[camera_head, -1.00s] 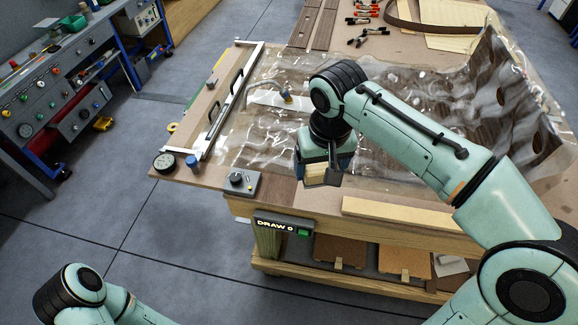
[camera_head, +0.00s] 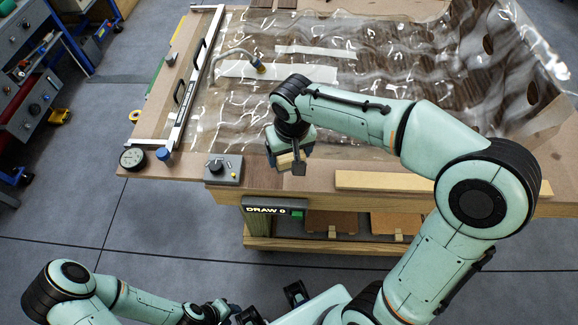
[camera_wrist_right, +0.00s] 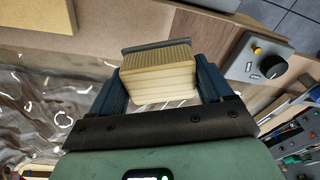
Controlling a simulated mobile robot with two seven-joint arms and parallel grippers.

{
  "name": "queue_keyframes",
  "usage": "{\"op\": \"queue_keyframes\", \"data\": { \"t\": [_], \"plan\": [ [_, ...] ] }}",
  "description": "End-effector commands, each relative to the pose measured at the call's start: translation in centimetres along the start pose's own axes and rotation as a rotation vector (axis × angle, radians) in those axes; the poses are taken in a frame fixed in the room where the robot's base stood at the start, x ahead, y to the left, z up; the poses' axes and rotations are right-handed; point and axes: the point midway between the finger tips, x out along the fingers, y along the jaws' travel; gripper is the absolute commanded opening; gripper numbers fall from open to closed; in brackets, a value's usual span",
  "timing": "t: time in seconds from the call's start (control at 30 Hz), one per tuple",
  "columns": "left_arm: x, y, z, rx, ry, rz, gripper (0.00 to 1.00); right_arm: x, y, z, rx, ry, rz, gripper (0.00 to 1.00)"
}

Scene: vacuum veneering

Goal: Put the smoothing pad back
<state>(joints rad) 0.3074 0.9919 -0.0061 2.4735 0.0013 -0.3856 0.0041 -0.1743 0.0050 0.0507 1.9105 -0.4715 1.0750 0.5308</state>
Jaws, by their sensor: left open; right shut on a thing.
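The smoothing pad is a pale, ribbed block (camera_wrist_right: 158,85) clasped between the two fingers of my right gripper (camera_wrist_right: 160,88), in the right wrist view. In the head view the right gripper (camera_head: 291,158) points down over the front strip of the table (camera_head: 228,183), right of the control box. Only a small pale part of the pad (camera_head: 286,161) shows there. I cannot tell whether the pad touches the table. My left gripper (camera_head: 272,305) is open and empty at the bottom of the head view, low in front of the table.
A clear wrinkled membrane (camera_head: 420,110) covers much of the table. A control box (camera_head: 223,168), a gauge (camera_head: 132,158) and a blue knob (camera_head: 163,154) line the front left. A pale wooden bar (camera_head: 385,181) lies along the front edge. A hose fitting (camera_head: 259,66) stands on the membrane.

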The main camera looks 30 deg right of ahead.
Motion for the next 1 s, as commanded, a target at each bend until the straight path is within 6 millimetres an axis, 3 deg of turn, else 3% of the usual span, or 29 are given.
{"op": "queue_keyframes", "data": {
  "t": [0.47,0.9,0.93,0.97,1.0],
  "plan": [
    [0.8,-0.4,0.2,-0.001,-0.004,-0.001,0.43,5.7,0.0,0.7,0.001,-0.002,0.0,0.48],
    [1.2,-0.5,0.3,-0.002,-0.006,-0.002,0.43,6.4,0.0,0.8,0.001,0.001,-0.001,0.48],
    [1.1,-0.5,0.3,-0.002,-0.005,-0.002,0.43,6.3,0.0,0.8,0.001,0.001,-0.001,0.89],
    [1.1,-0.5,0.3,-0.002,-0.005,-0.002,0.43,6.3,0.0,0.7,0.001,0.001,-0.001,0.99],
    [1.1,-0.5,0.3,-0.002,-0.005,-0.002,0.43,6.3,0.0,0.7,0.001,0.001,-0.001,1.0]
  ]
}}
